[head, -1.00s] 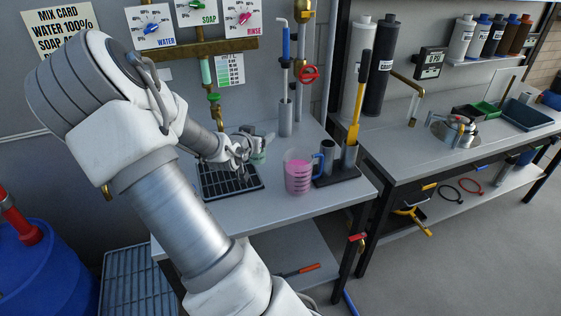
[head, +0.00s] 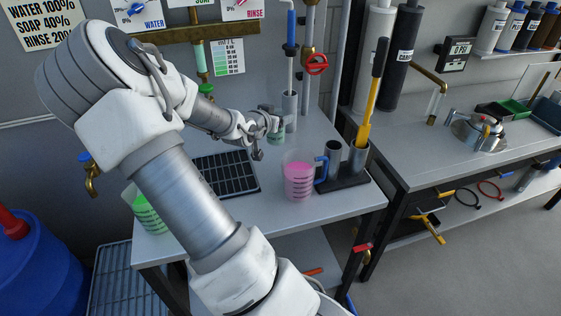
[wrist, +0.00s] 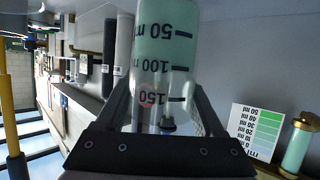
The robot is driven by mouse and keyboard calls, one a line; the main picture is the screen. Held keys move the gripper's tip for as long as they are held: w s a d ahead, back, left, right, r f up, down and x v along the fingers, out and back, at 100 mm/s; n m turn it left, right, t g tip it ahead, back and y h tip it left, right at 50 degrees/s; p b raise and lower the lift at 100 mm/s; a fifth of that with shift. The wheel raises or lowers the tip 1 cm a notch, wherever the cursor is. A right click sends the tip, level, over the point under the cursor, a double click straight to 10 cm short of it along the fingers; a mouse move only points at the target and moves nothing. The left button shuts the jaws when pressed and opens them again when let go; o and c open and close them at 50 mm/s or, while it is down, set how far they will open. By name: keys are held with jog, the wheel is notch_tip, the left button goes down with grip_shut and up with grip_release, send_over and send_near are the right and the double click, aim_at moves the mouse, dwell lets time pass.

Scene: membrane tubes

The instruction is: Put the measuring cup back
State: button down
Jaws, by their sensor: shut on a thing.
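A clear measuring cup (wrist: 165,50) with black ml marks and pale green contents is between the fingers of my gripper (wrist: 160,100) in the wrist view, where the picture is upside down. In the head view my gripper (head: 266,136) is shut on this small cup (head: 277,133) at the back of the bench, close to the upright grey tube holder. The cup looks upright. Whether its base touches the bench is not clear. A black drain grate (head: 226,174) lies empty to the left and nearer.
A jug of pink liquid (head: 299,177) with a blue handle stands front right of my gripper, beside a black rack (head: 342,184). A jug of green liquid (head: 150,214) stands at the left bench edge. A brass pipe (head: 196,36) runs along the wall above.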

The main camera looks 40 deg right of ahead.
jog(key=f, duration=0.3)
jog(key=f+b, duration=0.1)
jog(key=f, duration=0.2)
jog(key=f+b, duration=0.1)
jog(key=f, duration=0.3)
jog(key=shift+d, duration=0.3)
jog(key=shift+f, duration=0.15)
grip_release()
